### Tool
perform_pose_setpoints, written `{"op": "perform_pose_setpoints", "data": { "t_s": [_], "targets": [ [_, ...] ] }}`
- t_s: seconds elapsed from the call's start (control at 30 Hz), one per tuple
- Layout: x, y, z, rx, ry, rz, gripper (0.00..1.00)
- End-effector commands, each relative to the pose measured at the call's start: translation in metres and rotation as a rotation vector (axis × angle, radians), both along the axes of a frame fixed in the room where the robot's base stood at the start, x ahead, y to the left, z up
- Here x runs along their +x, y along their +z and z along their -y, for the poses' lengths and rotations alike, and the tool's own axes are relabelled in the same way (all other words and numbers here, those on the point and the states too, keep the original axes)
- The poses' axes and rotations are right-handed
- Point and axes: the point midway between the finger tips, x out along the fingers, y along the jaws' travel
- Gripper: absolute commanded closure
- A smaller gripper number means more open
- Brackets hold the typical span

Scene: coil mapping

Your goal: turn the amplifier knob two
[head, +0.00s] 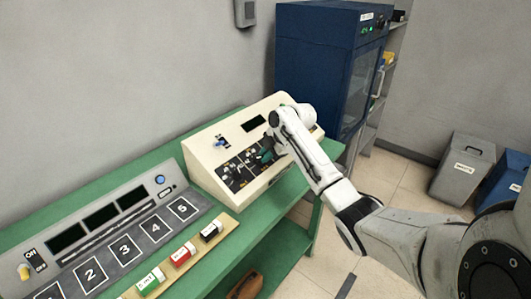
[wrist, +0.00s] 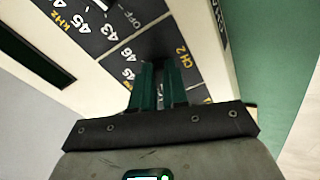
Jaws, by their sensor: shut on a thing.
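The amplifier is a cream sloped console (head: 207,168) on the green bench in the head view, with a dark control panel (head: 236,178) on its front. In the wrist view the panel (wrist: 128,68) fills the top, with yellow "kHz" and "CH 2" labels and white numbers. My gripper (head: 267,156) is at the right part of that panel. Its green fingers, also in the wrist view (wrist: 158,72), point at the panel beside the "CH 2" label and are shut on a dark knob. The fingers mostly hide the knob, so its pointer setting cannot be read.
A grey console (head: 110,225) with numbered squares stands left on the green bench (head: 225,228). Green, red (head: 182,255) and black labelled blocks sit on a wooden strip before it. A blue cabinet (head: 315,60) stands behind, right of the amplifier. Bins (head: 465,168) stand far right.

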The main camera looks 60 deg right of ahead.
Motion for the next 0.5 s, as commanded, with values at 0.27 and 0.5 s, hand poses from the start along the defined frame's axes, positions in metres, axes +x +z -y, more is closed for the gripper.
{"op": "perform_pose_setpoints", "data": {
  "t_s": [0.27, 0.5],
  "targets": [
    [-0.0017, -0.001, -0.0014, 0.064, -0.112, 0.013, 1.0],
    [-0.0027, -0.0019, -0.001, 0.082, -0.148, 0.017, 1.0]
  ]
}}
